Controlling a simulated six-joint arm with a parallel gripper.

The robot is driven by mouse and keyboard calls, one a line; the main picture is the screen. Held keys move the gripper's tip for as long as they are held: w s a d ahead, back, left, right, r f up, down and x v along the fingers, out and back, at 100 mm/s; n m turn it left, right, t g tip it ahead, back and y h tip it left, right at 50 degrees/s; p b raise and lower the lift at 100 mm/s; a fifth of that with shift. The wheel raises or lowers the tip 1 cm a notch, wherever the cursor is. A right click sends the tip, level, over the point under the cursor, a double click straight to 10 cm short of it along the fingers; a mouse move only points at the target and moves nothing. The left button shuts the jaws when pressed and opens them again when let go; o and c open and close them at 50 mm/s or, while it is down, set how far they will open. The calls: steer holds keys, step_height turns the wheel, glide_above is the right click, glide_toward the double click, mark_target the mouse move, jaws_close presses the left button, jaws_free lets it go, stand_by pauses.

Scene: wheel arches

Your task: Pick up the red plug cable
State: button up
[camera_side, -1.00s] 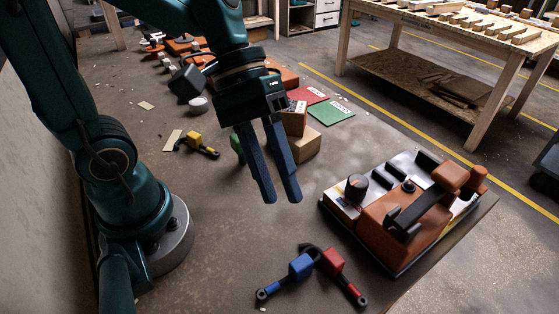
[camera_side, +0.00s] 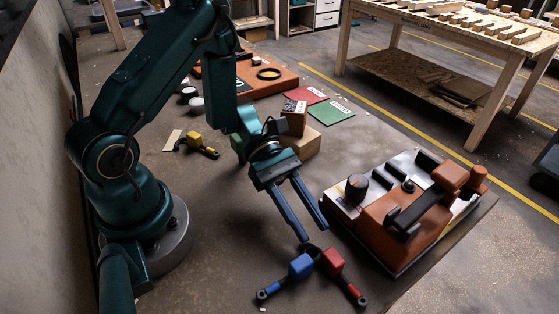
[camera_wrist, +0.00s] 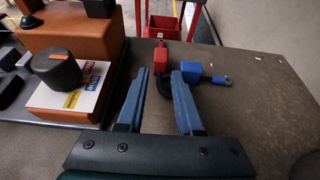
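The red plug cable (camera_side: 332,263) lies on the table near its front edge, with a red block-shaped plug and a dark end piece. Right beside it lies the blue plug cable (camera_side: 301,266), and a dark cable piece curves between the two. In the wrist view the red plug (camera_wrist: 160,60) is beyond the fingers, and the blue plug (camera_wrist: 191,72) is just right of it. My gripper (camera_side: 315,234) is open and empty, tilted downward, with its fingertips just behind the two plugs. The open fingers also show in the wrist view (camera_wrist: 165,78).
An orange-brown fixture on a white base (camera_side: 405,205) stands close on the right. A yellow plug cable (camera_side: 197,144) lies further back on the left. A brown box (camera_side: 303,144) stands behind the gripper. The table left of the plugs is clear.

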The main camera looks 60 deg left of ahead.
mark_target(326, 252)
steer(key=shift+x, duration=2.35)
steer(key=shift+c, duration=0.3)
jaws_close()
